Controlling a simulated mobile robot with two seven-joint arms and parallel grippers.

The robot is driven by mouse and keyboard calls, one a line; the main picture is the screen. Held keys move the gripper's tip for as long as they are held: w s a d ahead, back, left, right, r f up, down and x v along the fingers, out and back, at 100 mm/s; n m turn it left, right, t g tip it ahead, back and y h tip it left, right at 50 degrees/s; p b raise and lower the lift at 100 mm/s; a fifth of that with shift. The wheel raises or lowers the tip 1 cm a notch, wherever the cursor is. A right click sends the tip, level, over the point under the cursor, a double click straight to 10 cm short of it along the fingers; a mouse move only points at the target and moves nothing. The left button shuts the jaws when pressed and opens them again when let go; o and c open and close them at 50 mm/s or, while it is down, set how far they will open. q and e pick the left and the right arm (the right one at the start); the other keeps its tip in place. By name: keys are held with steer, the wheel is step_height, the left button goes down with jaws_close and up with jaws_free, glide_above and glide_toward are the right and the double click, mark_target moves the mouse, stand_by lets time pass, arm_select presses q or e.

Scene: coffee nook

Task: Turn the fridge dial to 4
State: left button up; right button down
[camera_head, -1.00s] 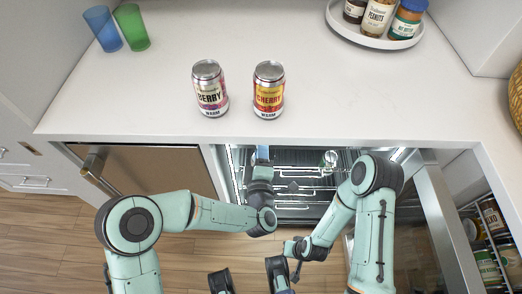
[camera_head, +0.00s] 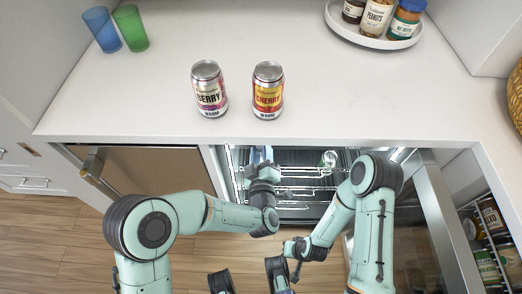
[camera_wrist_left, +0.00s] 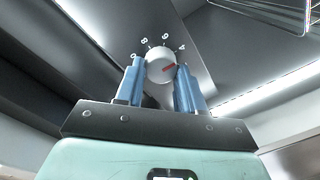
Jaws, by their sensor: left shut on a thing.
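In the head view the left gripper (camera_head: 259,155) reaches into the open fridge (camera_head: 300,185), and the dial is hidden. My right gripper (camera_head: 297,270) is low, small and unclear.
The open fridge door (camera_head: 447,225) stands at the right, with jars on its shelves. A berry can (camera_head: 209,90) and a cherry can (camera_head: 268,90) stand on the counter (camera_head: 330,100) above. Wire shelves (camera_head: 295,170) lie inside the fridge.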

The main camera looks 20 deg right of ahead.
stand_by(0.3)
arm_select(q)
steer(key=o, duration=1)
steer(key=shift+o, duration=0.2)
steer(key=v, duration=1.3)
steer(key=shift+s+p, duration=0.2)
steer(key=shift+p, duration=0.25)
arm_select(e)
steer(key=shift+s+a+r, duration=0.35)
steer(key=shift+s+r, duration=0.1)
steer(key=shift+s, duration=0.2)
arm_select(q)
steer(key=shift+w+a+f, duration=0.1)
steer(key=shift+a+f, duration=0.05)
